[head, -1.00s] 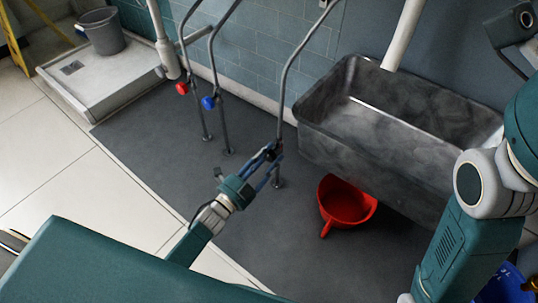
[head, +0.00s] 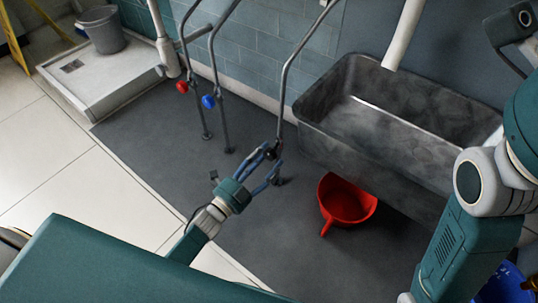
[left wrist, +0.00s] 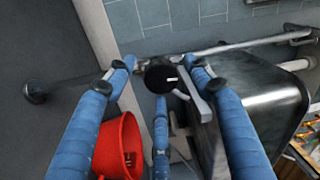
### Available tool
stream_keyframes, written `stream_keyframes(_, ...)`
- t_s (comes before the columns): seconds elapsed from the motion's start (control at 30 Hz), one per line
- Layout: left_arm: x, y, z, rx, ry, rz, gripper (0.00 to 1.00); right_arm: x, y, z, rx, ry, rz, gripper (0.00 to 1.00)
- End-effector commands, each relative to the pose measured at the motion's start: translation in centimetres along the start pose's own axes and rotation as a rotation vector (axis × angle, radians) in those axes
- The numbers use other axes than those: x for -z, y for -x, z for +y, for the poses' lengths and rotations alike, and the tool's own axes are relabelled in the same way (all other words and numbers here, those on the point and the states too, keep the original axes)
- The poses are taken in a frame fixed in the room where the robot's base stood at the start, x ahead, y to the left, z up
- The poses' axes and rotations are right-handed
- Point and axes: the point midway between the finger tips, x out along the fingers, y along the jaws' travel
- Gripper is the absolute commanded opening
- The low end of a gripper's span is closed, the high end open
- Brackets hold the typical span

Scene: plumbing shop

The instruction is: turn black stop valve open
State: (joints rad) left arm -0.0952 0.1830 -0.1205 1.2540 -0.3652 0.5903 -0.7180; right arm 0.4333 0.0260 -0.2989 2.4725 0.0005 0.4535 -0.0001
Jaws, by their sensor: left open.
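The black stop valve (head: 271,153) sits low on the rightmost of three grey pipes in the head view. In the left wrist view its round black knob (left wrist: 158,77) has a small pale mark and faces the camera. My left gripper (head: 275,164) is open at the valve. In the left wrist view its blue fingers (left wrist: 160,70) stand on either side of the knob, with gaps visible on both sides. Nothing is held. My right arm (head: 455,235) shows at the right of the head view, but its gripper does not.
Red (head: 182,87) and blue (head: 208,101) valves are on the pipes to the left. The tiled wall is behind.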

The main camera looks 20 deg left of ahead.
Motion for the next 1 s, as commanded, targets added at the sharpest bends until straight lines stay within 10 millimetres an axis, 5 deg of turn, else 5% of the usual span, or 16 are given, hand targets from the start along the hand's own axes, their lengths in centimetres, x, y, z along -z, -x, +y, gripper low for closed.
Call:
stream_keyframes(0.3, 0.0, 6.9, 0.1, -0.004, 0.0, -0.001, 0.52, 0.0, 0.0, 0.0, -0.001, -0.001, 0.0, 0.4)
stream_keyframes(0.5, 0.0, 9.6, 0.1, -0.002, 0.0, 0.0, 0.52, 0.1, 0.0, 0.0, -0.001, -0.001, 0.0, 0.4)
stream_keyframes(1.0, 0.0, 10.3, 0.0, 0.001, 0.0, 0.001, 0.52, 0.1, 0.1, 0.0, -0.001, -0.001, 0.0, 0.4)
